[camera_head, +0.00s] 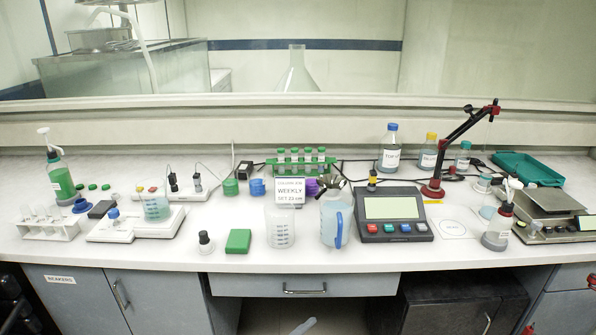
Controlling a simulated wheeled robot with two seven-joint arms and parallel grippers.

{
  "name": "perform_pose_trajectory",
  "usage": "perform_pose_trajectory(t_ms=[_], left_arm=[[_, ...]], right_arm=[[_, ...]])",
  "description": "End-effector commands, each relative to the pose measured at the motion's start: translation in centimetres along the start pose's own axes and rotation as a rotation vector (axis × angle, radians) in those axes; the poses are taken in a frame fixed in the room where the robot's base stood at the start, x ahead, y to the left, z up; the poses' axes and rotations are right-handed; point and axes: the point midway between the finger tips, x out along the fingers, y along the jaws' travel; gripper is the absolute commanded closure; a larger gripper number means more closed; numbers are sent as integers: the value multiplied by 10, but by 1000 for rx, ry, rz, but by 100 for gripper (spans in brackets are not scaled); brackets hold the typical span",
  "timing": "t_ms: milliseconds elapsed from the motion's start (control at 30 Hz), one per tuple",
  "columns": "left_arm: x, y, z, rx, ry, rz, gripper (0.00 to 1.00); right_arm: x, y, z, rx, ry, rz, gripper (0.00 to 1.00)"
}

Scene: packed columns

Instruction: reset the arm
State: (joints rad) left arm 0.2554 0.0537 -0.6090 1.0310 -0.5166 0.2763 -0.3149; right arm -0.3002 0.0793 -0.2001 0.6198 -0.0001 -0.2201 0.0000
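Neither of my grippers shows in the head view, so I cannot see whether they are open or shut. Dark shapes at the lower left and lower right edges may be parts of my arms, but too little shows to tell. A black and red jointed arm (460,145) stands on a red base on the white bench (350,265), right of the middle. It slants up to the right and ends in a red clamp. Nothing is seen touching it.
A beaker (279,230), a blue-handled jug (337,218), a green block (238,241) and a device with a screen (393,213) stand mid-bench. A tube rack (300,162), bottles (389,150) and a green tray (527,168) stand behind. The front strip is mostly clear.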

Motion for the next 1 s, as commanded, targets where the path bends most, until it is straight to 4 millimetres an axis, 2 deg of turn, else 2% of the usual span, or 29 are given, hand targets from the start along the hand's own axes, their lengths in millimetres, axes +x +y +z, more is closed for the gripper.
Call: perform_pose_trajectory(t_ms=[33, 200, 367, 500, 767, 1000], left_arm=[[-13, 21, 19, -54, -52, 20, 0], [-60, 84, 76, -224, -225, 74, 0], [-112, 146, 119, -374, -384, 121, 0], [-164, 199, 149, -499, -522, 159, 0], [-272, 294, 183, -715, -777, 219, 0], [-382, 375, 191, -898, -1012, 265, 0]], right_arm=[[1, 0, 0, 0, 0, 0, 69], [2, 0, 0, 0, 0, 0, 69], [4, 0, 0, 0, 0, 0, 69], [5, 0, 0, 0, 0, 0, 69], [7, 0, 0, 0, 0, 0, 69], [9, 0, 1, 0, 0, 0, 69]])
